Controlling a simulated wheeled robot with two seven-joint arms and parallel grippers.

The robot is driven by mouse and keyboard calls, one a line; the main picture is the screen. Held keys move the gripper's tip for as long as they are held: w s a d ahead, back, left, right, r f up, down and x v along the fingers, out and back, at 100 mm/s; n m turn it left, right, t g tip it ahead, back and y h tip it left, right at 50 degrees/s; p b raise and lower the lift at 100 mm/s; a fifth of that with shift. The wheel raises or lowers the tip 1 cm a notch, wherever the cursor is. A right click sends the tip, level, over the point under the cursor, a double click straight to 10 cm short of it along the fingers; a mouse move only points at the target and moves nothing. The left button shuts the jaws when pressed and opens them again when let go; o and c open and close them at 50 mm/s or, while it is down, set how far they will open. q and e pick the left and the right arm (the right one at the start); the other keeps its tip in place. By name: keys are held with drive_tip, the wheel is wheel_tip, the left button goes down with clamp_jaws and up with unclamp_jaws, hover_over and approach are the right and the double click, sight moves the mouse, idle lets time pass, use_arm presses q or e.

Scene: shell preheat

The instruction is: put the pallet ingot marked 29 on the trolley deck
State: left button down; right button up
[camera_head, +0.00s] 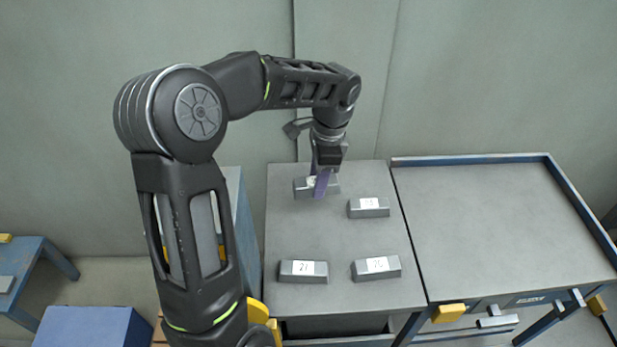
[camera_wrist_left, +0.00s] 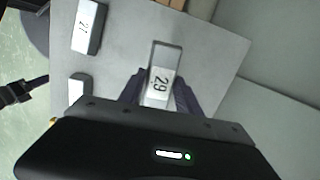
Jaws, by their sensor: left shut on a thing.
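My left gripper (camera_head: 322,182) is shut on the grey ingot marked 29 (camera_wrist_left: 161,62), at the back left of the grey table (camera_head: 340,235). In the wrist view the label 29 faces the camera and a finger (camera_wrist_left: 184,98) lies on each side. In the head view this ingot (camera_head: 301,188) is partly covered by the fingers. I cannot tell whether it touches the table or is just above it. A flat grey deck with a blue rim (camera_head: 470,160), which looks like the trolley deck, stands at the right and is empty. My right gripper is not in view.
Three other labelled ingots lie on the grey table: one at the back right (camera_head: 368,213), one at the front left (camera_head: 303,279) and one at the front right (camera_head: 376,274). Blue furniture (camera_head: 85,327) stands at the lower left. A wall is behind.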

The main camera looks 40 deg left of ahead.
use_arm(q)
drive_tip(key=w+d+f+n, duration=0.1)
drive_tip(key=w+d+n, duration=0.2)
drive_tip(key=d, duration=0.4)
drive_tip(key=w+d+f+n+h, duration=0.1)
drive_tip(key=w+d+n, duration=0.2)
drive_tip(key=d+n, duration=0.3)
drive_tip(key=shift+w+d+g, duration=0.2)
drive_tip(key=shift+d+g, duration=0.1)
drive_tip(key=shift+d, duration=0.65)
